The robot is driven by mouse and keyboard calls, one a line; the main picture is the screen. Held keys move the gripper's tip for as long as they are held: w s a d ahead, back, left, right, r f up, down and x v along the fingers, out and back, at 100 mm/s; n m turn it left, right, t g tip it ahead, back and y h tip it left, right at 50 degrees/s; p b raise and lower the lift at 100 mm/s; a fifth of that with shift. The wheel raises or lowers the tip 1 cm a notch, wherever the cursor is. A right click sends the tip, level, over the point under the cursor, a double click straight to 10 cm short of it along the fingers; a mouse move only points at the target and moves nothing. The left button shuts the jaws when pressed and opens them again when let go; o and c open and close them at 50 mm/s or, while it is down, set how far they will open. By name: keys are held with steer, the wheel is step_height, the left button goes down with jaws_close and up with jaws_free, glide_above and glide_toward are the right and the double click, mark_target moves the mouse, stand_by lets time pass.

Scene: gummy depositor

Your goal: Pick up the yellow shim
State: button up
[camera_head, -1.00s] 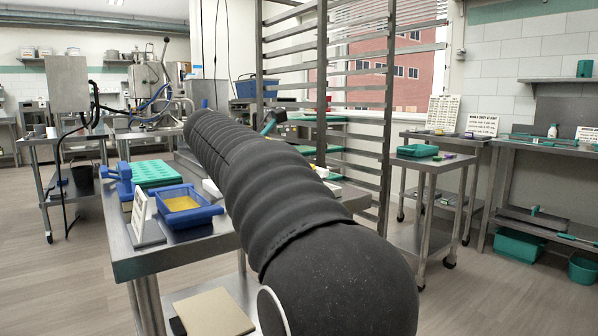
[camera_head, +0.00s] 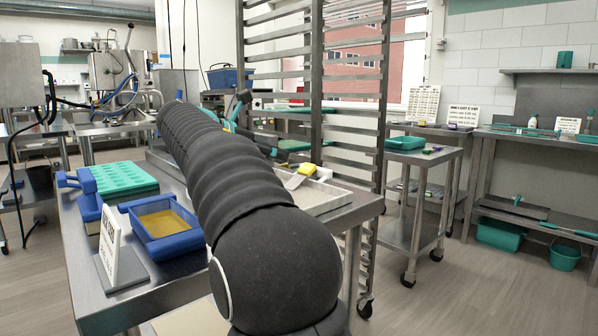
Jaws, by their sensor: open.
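A small yellow piece (camera_head: 307,168), which looks like the yellow shim, lies at the far edge of a shallow pale tray (camera_head: 325,206), to the right of my arm. A flat grey piece (camera_head: 294,181) sits against its lower left side. My thick black arm fills the middle of the view and covers part of the tray. Wrist parts of mine with blue-green caps show behind the arm, apart from the yellow piece. My gripper cannot be made out; the arm hides that area.
A blue tray (camera_head: 193,251) with a yellow layer, a green mould (camera_head: 122,179) and a standing sign (camera_head: 109,236) occupy the steel table's left part. A tall rack (camera_head: 313,100) stands behind. A small cart (camera_head: 437,165) stands right, with open floor around it.

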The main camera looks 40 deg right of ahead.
glide_toward(308, 165)
steer(key=shift+x, duration=0.9)
steer(key=shift+b+x, duration=0.6)
steer(key=shift+x, duration=2.7)
steer(key=shift+s, duration=0.1)
jaws_close()
